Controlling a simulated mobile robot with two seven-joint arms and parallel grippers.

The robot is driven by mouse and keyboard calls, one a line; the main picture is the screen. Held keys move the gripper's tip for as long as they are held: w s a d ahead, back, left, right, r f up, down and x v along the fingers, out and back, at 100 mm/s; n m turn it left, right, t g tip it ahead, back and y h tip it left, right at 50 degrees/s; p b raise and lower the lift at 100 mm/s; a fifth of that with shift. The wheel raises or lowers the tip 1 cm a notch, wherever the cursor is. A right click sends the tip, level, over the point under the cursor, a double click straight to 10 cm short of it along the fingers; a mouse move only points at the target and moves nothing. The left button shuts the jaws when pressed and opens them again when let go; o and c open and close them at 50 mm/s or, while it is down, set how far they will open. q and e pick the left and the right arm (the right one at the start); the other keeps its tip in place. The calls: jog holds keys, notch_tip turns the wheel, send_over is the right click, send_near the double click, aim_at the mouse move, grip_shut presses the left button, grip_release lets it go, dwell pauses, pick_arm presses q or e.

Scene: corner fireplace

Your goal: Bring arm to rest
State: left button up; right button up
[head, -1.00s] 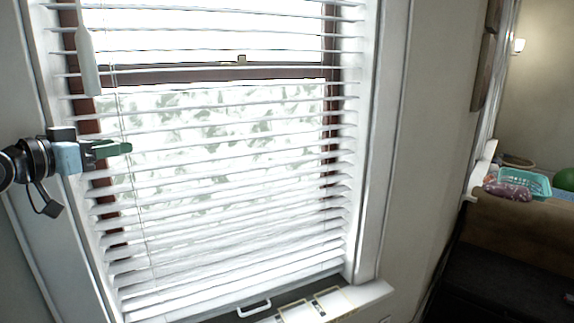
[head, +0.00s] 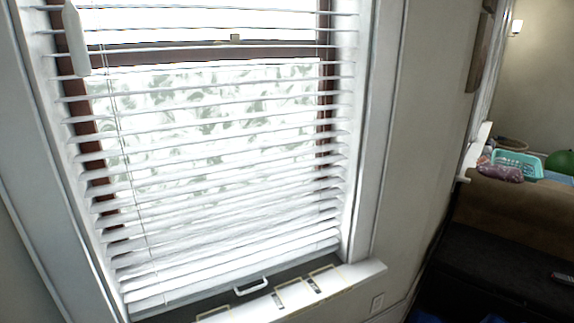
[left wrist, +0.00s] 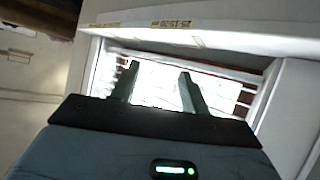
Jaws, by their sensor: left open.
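My left gripper (left wrist: 158,82) shows in the left wrist view with its two dark green fingers spread apart and nothing between them. Behind the fingers is a bright opening with slats, framed in white. My left arm and gripper are out of the head view. My right gripper is not in any view.
A window with white blinds (head: 210,150) fills the left of the head view, with a white handle (head: 251,287) on its sill (head: 330,285). At right a brown couch-like surface (head: 510,210) holds a teal basket (head: 518,164) and a green ball (head: 560,161).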

pick_arm(q)
jog(key=s+d+f+g+y, duration=0.1)
jog(key=s+f, duration=0.4)
jog(key=s, duration=0.5)
jog(key=s+d+f+g+y, duration=0.1)
jog(key=s+f, duration=0.3)
jog(key=s, duration=0.6)
jog(key=shift+s+d+f+n, duration=0.2)
jog(key=shift+d+f+n, duration=0.1)
jog(key=shift+f, duration=0.1)
